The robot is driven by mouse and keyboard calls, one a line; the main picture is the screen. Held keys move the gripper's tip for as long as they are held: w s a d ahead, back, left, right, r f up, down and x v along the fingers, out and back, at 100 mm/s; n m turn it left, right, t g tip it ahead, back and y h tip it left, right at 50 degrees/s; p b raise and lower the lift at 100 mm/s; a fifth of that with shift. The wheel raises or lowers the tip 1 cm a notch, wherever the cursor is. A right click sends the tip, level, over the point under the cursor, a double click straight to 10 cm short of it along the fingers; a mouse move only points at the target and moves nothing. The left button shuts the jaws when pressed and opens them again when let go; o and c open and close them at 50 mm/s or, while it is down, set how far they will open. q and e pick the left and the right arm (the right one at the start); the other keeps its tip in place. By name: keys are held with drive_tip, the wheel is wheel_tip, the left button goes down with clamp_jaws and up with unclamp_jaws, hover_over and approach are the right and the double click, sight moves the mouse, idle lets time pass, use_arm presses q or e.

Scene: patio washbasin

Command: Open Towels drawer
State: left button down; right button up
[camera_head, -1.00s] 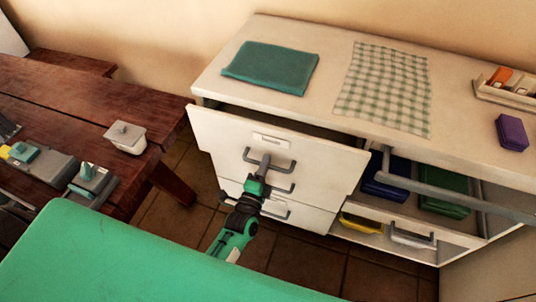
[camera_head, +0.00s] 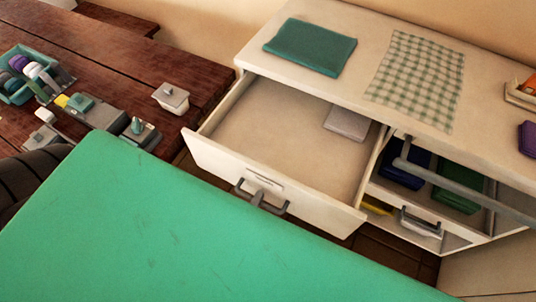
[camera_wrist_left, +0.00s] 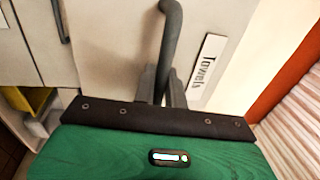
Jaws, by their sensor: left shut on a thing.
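The Towels drawer (camera_head: 215,155) stands far out of the white cabinet, and its inside is in view. Its label (camera_wrist_left: 207,64) reads "Towels" in the left wrist view. Its dark grey bar handle (camera_wrist_left: 170,30) runs down between the fingers of my left gripper (camera_wrist_left: 164,88), which is shut on it. In the head view my left gripper (camera_head: 262,197) shows only as a small dark part at the handle; the rest is hidden behind my green body. A pale grey folded thing (camera_head: 347,123) lies at the back right inside the drawer. My right gripper is not in view.
A teal cloth (camera_head: 310,47) and a checked cloth (camera_head: 418,78) lie on the cabinet top (camera_head: 360,40). Right of the drawer, an open compartment holds blue and green things (camera_head: 458,190). A wooden table (camera_head: 120,60) with a lidded white box (camera_head: 171,97) stands left.

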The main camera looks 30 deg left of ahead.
use_arm(q)
drive_tip(key=shift+s+a+p, duration=0.1)
drive_tip(key=shift+s+p, duration=0.25)
drive_tip(key=shift+s, duration=2.45)
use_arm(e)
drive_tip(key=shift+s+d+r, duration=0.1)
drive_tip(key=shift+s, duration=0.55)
use_arm(q)
drive_tip(key=c, duration=1.5)
unclamp_jaws()
drive_tip(key=shift+c, duration=0.2)
drive_tip(key=s+f+b, duration=0.2)
drive_tip(key=s, duration=1.1)
drive_tip(key=shift+s+a+f+b, duration=0.2)
drive_tip(key=shift+s+f+b, duration=0.1)
drive_tip(key=shift+b, duration=0.1)
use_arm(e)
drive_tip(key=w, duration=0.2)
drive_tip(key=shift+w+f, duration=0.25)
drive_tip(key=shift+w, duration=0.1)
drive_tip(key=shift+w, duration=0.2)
